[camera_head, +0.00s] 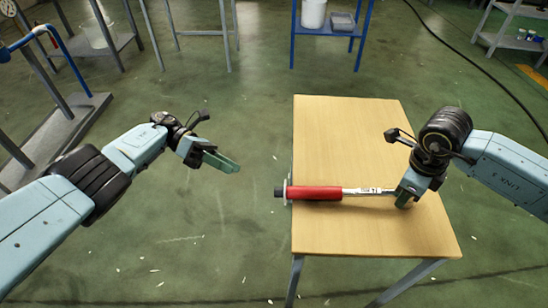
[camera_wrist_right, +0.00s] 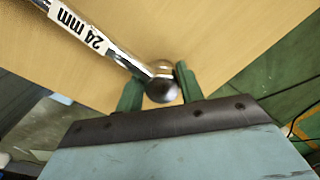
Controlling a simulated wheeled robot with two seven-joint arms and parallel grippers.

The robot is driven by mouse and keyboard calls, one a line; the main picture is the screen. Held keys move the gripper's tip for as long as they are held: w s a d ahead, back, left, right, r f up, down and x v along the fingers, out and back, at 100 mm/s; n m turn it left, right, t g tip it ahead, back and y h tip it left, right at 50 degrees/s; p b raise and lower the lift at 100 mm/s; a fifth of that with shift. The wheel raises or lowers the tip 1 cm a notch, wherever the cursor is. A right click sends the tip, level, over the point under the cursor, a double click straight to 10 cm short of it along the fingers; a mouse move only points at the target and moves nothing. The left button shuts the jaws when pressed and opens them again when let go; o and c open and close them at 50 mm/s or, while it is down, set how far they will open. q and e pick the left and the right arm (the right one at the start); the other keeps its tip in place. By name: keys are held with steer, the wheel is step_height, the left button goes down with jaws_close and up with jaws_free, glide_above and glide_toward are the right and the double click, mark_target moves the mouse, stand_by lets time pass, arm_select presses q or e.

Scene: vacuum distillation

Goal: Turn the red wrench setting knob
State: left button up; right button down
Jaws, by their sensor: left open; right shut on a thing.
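A torque wrench with a red handle (camera_head: 314,192) lies across the wooden table, its handle end reaching past the table's left edge. A dark knob (camera_head: 279,191) with a pale ring sits at that end. My right gripper (camera_head: 403,203) is shut on the wrench's head at the right end. In the right wrist view the green fingers (camera_wrist_right: 160,88) are on both sides of the round metal head (camera_wrist_right: 161,84), and the shaft bears a "24 mm" label (camera_wrist_right: 80,28). My left gripper (camera_head: 222,160) is open and empty in the air, left of the table and apart from the knob.
The wooden table (camera_head: 350,130) is otherwise clear. A blue-framed stand (camera_head: 324,33) with a white container (camera_head: 313,13) is at the back. Metal frames stand at the left, and a black cable (camera_head: 470,65) lies on the green floor.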

arm_select(q)
steer(key=shift+w+a+r, duration=0.1)
steer(key=shift+a+r, duration=0.05)
steer(key=shift+a, duration=0.15)
arm_select(e)
steer(key=c, duration=0.8)
jaws_free()
steer(key=r, duration=1.2)
steer(key=shift+s+a, duration=0.35)
steer(key=shift+s, duration=0.05)
